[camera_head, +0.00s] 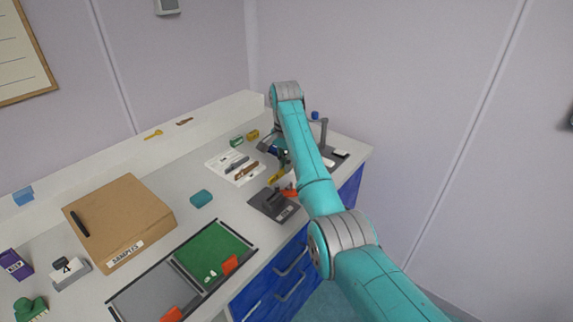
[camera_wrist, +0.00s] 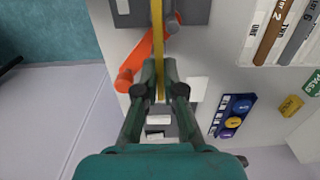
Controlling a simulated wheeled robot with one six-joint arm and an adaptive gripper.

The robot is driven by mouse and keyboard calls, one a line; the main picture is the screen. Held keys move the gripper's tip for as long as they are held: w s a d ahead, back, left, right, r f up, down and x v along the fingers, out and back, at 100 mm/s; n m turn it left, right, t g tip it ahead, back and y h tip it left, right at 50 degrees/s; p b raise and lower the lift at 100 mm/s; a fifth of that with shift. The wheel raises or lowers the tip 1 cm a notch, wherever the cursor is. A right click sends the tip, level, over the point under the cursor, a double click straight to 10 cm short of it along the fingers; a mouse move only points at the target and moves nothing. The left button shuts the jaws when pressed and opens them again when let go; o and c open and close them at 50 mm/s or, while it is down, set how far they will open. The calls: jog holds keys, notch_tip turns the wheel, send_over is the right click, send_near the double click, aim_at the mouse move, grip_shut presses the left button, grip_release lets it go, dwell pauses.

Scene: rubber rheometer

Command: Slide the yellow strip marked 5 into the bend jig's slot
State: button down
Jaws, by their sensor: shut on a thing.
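My gripper (camera_wrist: 160,82) is shut on the yellow strip (camera_wrist: 157,35), which runs straight out from between the fingertips to the top of the wrist view. The strip also shows in the head view (camera_head: 276,176), near the dark bend jig (camera_head: 264,207). In the wrist view the strip's far part passes over the grey jig (camera_wrist: 193,12). I cannot tell whether its end is inside the slot. The jig's orange lever (camera_wrist: 136,68) lies just left of the strip. The strip's number is not readable. My arm hides part of the gripper in the head view.
A white sheet with several dark and brown strips (camera_head: 243,172) lies behind the jig. A blue panel with round buttons (camera_wrist: 232,116) is right of my gripper. A green and grey tray (camera_head: 213,250) and a cardboard box (camera_head: 125,210) stand left. The bench front edge is close.

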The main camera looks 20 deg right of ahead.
aim_at(284, 174)
jog(key=shift+a, duration=0.1)
jog(key=shift+a+f, duration=0.1)
jog(key=shift+f, duration=2.55)
jog(key=c, duration=1.2)
grip_release()
jog(key=shift+f, duration=0.1)
notch_tip(284, 174, up, 8)
jog(key=shift+f, duration=0.2)
